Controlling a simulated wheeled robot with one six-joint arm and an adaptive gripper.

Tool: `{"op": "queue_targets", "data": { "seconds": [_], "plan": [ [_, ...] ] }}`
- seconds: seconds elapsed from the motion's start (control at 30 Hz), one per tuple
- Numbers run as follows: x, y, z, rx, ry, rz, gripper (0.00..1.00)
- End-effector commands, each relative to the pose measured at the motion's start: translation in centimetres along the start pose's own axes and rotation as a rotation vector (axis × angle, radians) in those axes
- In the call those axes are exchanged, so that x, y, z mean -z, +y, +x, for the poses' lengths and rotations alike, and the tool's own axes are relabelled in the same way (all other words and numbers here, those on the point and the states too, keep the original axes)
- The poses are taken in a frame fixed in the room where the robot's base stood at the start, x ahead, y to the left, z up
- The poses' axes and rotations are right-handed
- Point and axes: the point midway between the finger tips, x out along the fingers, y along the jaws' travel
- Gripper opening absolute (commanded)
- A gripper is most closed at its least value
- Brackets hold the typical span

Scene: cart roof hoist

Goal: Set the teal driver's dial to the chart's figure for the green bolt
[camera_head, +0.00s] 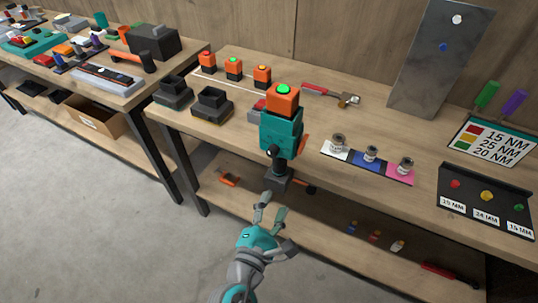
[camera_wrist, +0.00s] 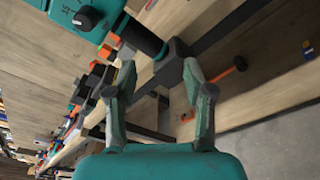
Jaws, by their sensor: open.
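The teal driver (camera_head: 281,130) stands at the front edge of the bench, an orange block with a green top on it. Its dark lower end and block show in the wrist view, where the teal body (camera_wrist: 62,12) is at upper left. The black dial (camera_wrist: 88,18) has a pale mark and small figures around it; its setting is too small to read surely. The chart (camera_head: 492,142) pairs red with 15 NM, yellow with 25 NM and green with 20 NM. The green bolt (camera_head: 518,208) is at the black rack's right. My gripper (camera_head: 268,207) is open and empty, below the driver.
The black rack (camera_head: 470,175) also holds red and yellow bolts above small labels. Sockets (camera_head: 371,155) stand on coloured pads. Orange blocks (camera_head: 233,68), black holders (camera_head: 211,103) and a red-handled wrench (camera_head: 330,95) lie farther back. A lower shelf (camera_head: 330,222) runs beneath; open floor is at left.

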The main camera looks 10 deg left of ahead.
Motion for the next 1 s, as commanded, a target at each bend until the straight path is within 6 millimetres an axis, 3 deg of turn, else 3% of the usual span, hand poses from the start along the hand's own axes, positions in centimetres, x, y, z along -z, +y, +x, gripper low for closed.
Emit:
{"op": "queue_targets", "data": {
  "seconds": [0.03, 0.1, 0.3, 0.43, 0.57, 1.0],
  "plan": [
    [0.0, 2.5, -0.6, -0.003, -0.033, -0.026, 0.52],
    [-0.4, 4.9, -1.3, 0.008, -0.079, -0.065, 0.52],
    [-1.4, 9.1, -3.4, 0.046, -0.164, -0.131, 0.52],
    [-1.7, 10.0, -3.9, 0.059, -0.183, -0.145, 0.52],
    [-1.9, 9.9, -3.0, 0.063, -0.187, -0.148, 0.52],
    [-3.3, 9.5, 4.2, 0.062, -0.187, -0.145, 0.52]
  ]
}}
